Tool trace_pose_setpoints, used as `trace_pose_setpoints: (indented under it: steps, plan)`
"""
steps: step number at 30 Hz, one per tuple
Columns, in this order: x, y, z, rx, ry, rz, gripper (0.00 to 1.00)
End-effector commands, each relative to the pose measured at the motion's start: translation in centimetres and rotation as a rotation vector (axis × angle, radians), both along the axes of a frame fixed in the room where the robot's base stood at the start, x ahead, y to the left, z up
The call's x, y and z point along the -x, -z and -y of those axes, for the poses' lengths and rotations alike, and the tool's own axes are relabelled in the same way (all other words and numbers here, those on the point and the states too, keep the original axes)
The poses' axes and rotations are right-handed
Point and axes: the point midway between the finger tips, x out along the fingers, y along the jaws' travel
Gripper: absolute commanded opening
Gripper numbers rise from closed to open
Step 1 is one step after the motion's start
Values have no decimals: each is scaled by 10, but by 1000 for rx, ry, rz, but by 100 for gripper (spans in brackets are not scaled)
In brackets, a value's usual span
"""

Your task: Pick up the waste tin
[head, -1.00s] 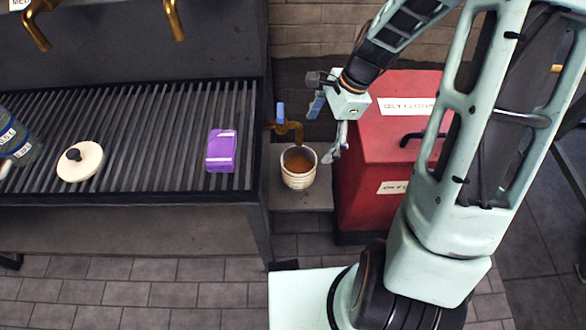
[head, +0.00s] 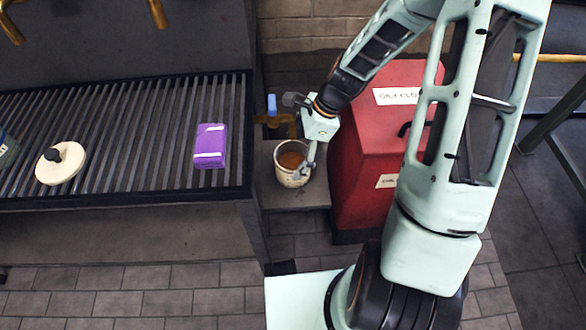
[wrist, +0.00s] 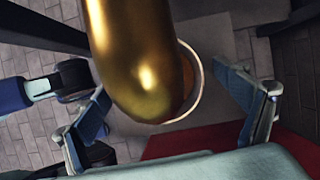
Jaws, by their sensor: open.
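The waste tin (head: 292,176) is a small pale round tin holding brown liquid. It stands on a low ledge beneath a brass tap, between the slatted bench and a red bin. My gripper (head: 305,160) is at the tin's upper right in the head view, with a finger overlapping the tin's rim there; I cannot tell whether it touches. In the wrist view my gripper (wrist: 168,115) is open, with one finger on each side. The tin's pale rim (wrist: 198,85) shows between the fingers, mostly hidden behind the large brass tap spout (wrist: 135,60).
The red bin (head: 370,150) stands close on the right of the tin. The slatted bench (head: 120,125) is to the left, holding a purple pack (head: 210,146) and a white lid with a dark knob (head: 60,164). The tap's blue handle (head: 272,104) rises above the tin.

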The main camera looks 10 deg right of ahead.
Motion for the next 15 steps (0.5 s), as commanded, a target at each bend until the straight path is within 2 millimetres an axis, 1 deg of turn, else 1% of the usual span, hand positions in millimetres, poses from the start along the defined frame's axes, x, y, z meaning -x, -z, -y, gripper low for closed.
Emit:
trace_pose_setpoints:
  steps: [1,3,9,11,15]
  plan:
    - [1,9,-3,-1,-3,-3,91]
    - [1,13,-5,-1,-2,-1,91]
    - [1,12,-6,0,-1,-1,91]
    - [1,12,-6,0,-1,-1,85]
    - [1,12,-5,0,-1,-1,70]
